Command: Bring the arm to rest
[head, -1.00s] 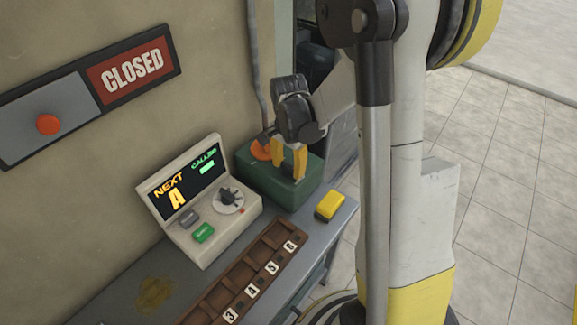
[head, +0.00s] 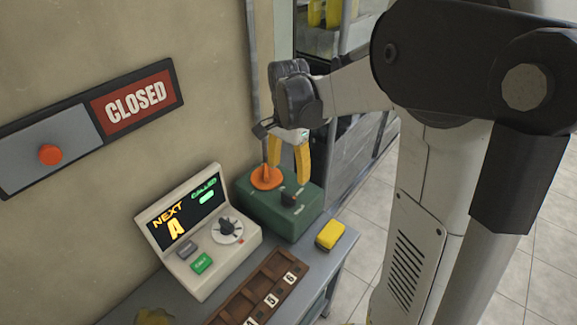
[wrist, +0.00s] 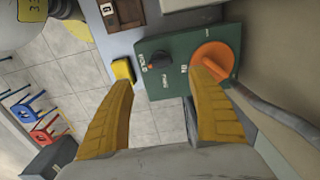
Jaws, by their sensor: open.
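My gripper (head: 287,165) is open and empty, with yellow fingers pointing down. It hangs just above the green switch box (head: 250,207) at the far end of the grey bench. The box carries an orange rotary handle (head: 266,178) and a small black knob (head: 290,198). In the wrist view the fingers (wrist: 162,95) are spread wide, and the right finger overlaps the orange handle (wrist: 214,60) in the picture. I cannot tell whether it touches. The black knob (wrist: 159,61) shows between the fingers.
A beige console (head: 192,245) with a lit screen stands on the bench, beside a yellow block (head: 330,235) and a brown numbered rack (head: 262,290). A CLOSED sign (head: 135,101) with an orange button (head: 50,155) is on the wall. Tiled floor (head: 350,285) lies right of the bench.

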